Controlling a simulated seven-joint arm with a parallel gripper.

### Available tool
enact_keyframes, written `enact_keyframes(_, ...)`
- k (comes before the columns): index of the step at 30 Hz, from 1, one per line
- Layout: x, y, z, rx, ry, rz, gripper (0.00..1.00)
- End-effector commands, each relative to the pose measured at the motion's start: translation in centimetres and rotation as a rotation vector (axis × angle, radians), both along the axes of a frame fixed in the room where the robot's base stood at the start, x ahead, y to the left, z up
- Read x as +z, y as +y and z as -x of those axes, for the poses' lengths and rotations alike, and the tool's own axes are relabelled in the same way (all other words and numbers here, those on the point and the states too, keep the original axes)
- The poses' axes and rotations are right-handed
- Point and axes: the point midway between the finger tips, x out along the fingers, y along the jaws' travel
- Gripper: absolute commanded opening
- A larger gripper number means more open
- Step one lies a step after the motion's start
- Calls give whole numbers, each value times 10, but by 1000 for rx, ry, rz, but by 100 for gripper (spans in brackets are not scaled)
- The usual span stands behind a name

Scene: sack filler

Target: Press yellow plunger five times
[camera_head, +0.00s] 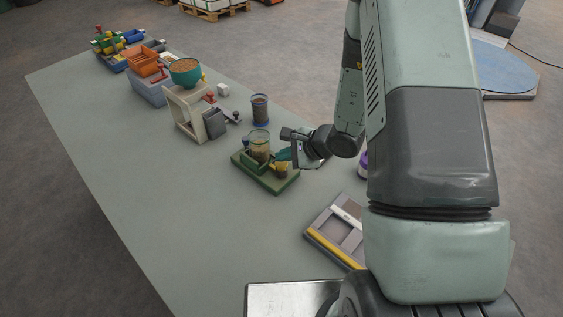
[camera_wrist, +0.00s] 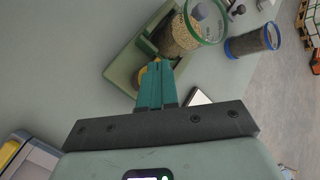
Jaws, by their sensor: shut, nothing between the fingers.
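The yellow plunger (camera_head: 281,170) stands on the green base (camera_head: 270,182) in the middle of the table. In the wrist view it shows as a small yellow piece (camera_wrist: 146,76) on the green base (camera_wrist: 124,66), partly hidden behind my fingers. My gripper (camera_head: 284,155) is shut, with teal fingers and nothing between them. Its tips (camera_wrist: 157,64) are at or just above the plunger; I cannot tell whether they touch. A clear jar of grain (camera_head: 260,145) stands on the same base beside the plunger, and also shows in the wrist view (camera_wrist: 180,35).
A second grain jar with blue rims (camera_head: 260,108) stands behind. A beige frame with a teal bowl (camera_head: 186,72) and orange bins (camera_head: 143,63) stand further back left. A tray with a yellow edge (camera_head: 333,248) lies at front right. The table's left side is clear.

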Motion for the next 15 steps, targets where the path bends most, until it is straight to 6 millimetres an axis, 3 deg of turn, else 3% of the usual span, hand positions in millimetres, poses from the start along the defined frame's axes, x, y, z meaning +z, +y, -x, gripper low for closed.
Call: enact_keyframes(15,11,0,0,-1,-1,0,0)
